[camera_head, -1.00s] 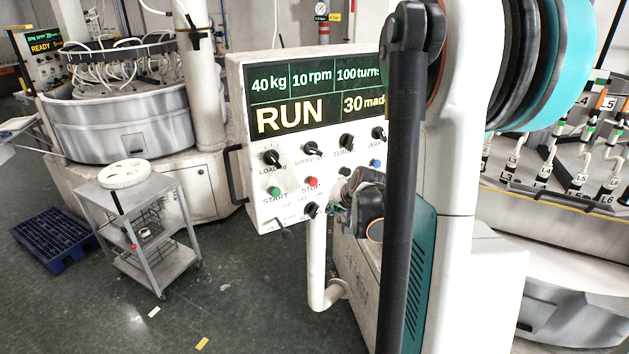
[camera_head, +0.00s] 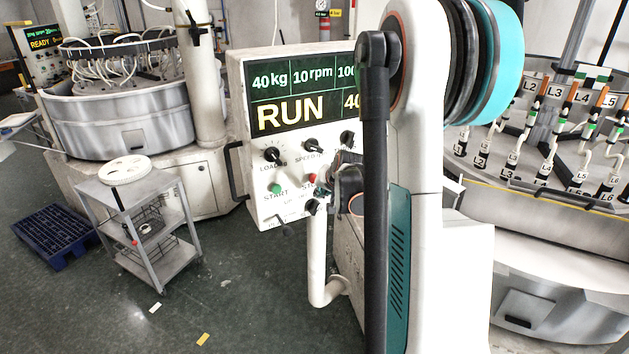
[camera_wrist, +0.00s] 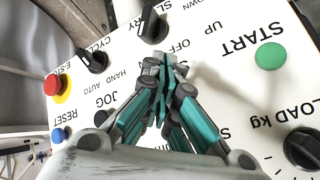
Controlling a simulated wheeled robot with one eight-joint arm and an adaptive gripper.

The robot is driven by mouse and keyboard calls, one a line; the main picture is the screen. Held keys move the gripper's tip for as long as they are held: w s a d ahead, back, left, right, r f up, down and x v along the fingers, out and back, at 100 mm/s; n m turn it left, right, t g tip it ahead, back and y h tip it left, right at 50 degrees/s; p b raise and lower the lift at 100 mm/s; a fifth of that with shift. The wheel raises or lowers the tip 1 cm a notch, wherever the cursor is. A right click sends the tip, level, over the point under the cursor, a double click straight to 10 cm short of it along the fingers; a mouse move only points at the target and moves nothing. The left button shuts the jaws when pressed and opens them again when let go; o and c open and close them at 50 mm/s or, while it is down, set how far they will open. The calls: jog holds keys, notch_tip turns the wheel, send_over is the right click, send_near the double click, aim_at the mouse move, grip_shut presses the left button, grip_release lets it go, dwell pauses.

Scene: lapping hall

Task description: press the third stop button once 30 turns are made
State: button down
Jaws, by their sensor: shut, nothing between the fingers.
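The control panel (camera_head: 240,75) shows RUN, 40kg, 10rpm and a turn count starting with 40 on its display (camera_head: 290,113); my arm covers the display's right part. A red STOP button (camera_head: 312,178) is partly visible beside my gripper (camera_head: 322,192), with the green START button (camera_head: 274,188) to its left. In the wrist view my gripper (camera_wrist: 164,72) is shut and empty in front of the panel. START also shows there (camera_wrist: 270,56); the STOP button is not visible. I cannot tell whether the fingertips touch it.
In the wrist view a red E-stop button (camera_wrist: 54,85) and blue reset button (camera_wrist: 60,136) sit at the left. Another machine's display (camera_head: 42,42) reads READY.

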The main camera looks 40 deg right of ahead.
jog(key=shift+w+d, duration=0.1)
jog(key=shift+w, duration=0.55)
jog(key=shift+w, duration=0.15)
dwell(0.9)
jog(key=shift+w+d+b, duration=0.1)
jog(key=shift+w+b, duration=0.15)
jog(key=shift+b, duration=0.05)
jog(key=shift+w+d, duration=0.1)
jog(key=shift+w, duration=0.35)
dwell(0.7)
dwell(0.3)
jog(key=shift+s+a+b, duration=0.2)
jog(key=shift+s+b, duration=0.2)
jog(key=shift+s, duration=0.5)
jog(key=s, duration=0.2)
jog(key=s+a, duration=0.1)
jog(key=s, duration=0.1)
jog(key=shift+s+b, duration=0.3)
jog(key=shift+s, duration=0.1)
